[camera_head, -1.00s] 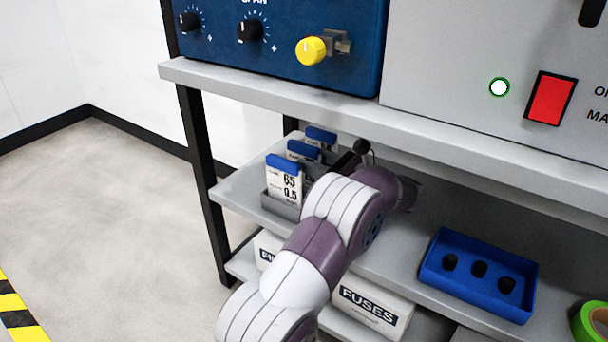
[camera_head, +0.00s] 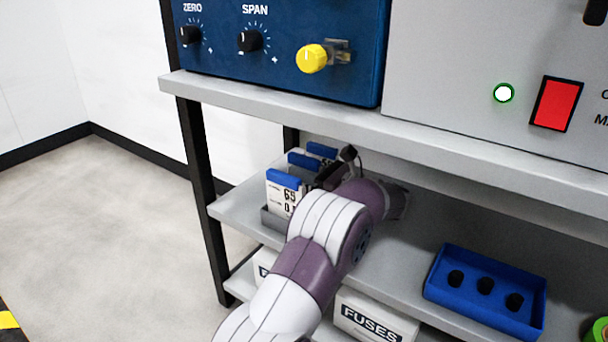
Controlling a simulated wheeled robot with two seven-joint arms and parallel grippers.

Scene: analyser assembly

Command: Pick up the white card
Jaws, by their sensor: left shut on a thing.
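Three white cards with blue tops stand in a row in a grey holder (camera_head: 272,222) on the middle shelf, in the head view. The front card (camera_head: 284,196) shows printed black figures. The middle card (camera_head: 302,163) and the back card (camera_head: 322,150) are mostly covered by the cards in front and by my gripper. My left gripper (camera_head: 316,180) reaches in from the right side of the row and is shut on a white card. Its fingertips are partly hidden, so I cannot tell which card it grips. My right gripper is not in view.
The upper shelf (camera_head: 270,108) lies close above my left arm and carries a blue instrument panel (camera_head: 280,85). A blue tray (camera_head: 455,302) with black knobs sits on the middle shelf to the right. A fuses box (camera_head: 372,318) is below. The shelf between is clear.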

